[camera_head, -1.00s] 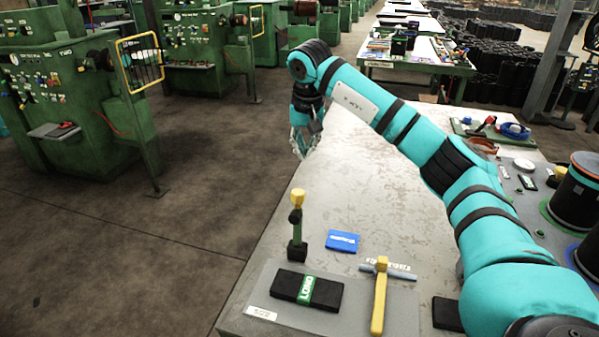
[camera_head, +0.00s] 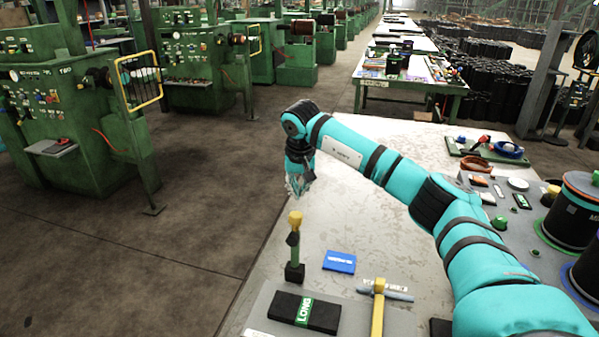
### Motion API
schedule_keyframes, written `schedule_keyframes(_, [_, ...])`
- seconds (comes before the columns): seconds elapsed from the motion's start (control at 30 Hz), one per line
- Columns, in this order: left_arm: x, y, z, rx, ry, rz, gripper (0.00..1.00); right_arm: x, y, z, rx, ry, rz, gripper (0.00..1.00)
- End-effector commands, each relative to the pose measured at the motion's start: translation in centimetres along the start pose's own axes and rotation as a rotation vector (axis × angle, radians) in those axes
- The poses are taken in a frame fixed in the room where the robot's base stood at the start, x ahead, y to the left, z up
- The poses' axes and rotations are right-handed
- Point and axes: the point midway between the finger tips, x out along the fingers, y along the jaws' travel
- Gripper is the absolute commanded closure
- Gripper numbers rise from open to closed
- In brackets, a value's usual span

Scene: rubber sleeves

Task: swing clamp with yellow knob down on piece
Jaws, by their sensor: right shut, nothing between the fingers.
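The clamp (camera_head: 294,245) stands upright at the table's left edge, with a yellow knob (camera_head: 295,219) on top and a dark base. In front of it lies a black piece (camera_head: 325,315) with a green label reading LONG. The clamp's arm is up, not on the piece. My right gripper (camera_head: 298,190) is shut and empty. It points down, just above and behind the yellow knob in the picture, apart from it. My left gripper is not in view.
A blue block (camera_head: 340,262) lies right of the clamp. A yellow-handled hammer-like tool (camera_head: 377,312) lies on the grey mat (camera_head: 402,322). Black drums (camera_head: 575,212) and small parts stand at the right. The table's middle is mostly clear.

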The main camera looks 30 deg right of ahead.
Motion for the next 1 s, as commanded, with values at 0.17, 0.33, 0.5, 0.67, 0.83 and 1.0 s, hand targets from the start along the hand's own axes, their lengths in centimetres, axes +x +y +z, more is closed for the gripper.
schedule_keyframes(0.17, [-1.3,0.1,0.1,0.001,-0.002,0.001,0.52,1.2,0.0,1.2,-0.004,0.000,0.000,1.00])
schedule_keyframes(0.33, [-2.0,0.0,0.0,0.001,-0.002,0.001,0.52,0.7,0.0,3.0,-0.002,0.000,0.000,1.00])
schedule_keyframes(0.5, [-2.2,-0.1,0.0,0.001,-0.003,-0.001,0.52,0.5,0.0,3.8,-0.001,0.000,0.000,1.00])
schedule_keyframes(0.67, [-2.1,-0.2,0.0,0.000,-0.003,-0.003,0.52,0.5,0.0,3.8,0.000,0.000,0.000,1.00])
schedule_keyframes(0.83, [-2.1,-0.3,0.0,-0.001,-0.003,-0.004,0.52,0.5,0.0,3.8,0.000,0.001,0.000,1.00])
schedule_keyframes(1.0, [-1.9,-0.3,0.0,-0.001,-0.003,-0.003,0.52,0.6,0.4,3.5,-0.002,0.020,0.005,1.00])
